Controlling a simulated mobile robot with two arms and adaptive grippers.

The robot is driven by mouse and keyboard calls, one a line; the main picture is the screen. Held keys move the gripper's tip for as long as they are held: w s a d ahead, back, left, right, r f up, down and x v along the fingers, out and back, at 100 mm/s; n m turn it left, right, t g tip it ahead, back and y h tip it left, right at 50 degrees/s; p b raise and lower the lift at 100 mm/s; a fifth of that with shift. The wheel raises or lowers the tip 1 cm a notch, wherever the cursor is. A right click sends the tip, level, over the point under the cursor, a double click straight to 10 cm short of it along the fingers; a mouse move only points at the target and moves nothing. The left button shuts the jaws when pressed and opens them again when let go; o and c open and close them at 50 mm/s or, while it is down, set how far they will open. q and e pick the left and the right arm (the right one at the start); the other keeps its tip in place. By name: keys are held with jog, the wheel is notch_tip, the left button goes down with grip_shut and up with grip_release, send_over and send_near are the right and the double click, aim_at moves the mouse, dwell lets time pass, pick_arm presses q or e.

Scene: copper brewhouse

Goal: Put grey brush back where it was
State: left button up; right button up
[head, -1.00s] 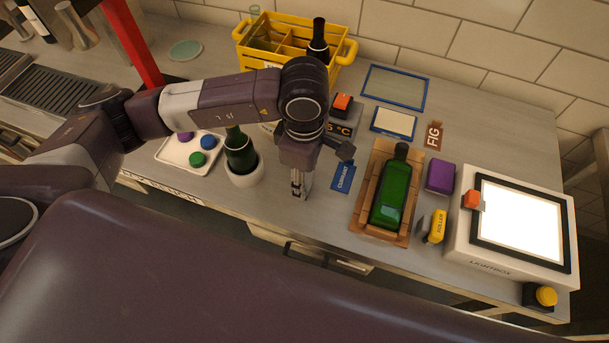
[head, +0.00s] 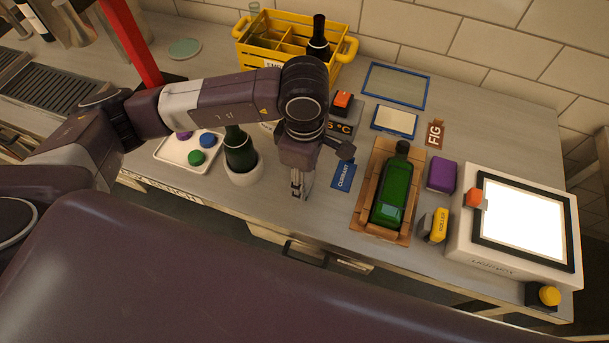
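I cannot make out a grey brush in the head view. My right gripper is not in view.
A green bottle (head: 390,195) lies on a wooden rack (head: 365,213). Right of it are a purple block (head: 441,175), a yellow block (head: 440,225) and a lightbox (head: 470,250).

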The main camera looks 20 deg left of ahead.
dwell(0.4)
pick_arm(q)
jog(key=o, duration=0.6)
jog(key=shift+c, duration=0.2)
jog(key=shift+s+r+p, duration=0.1)
jog(key=shift+r+p, duration=1.8)
jog(key=shift+r, duration=2.15)
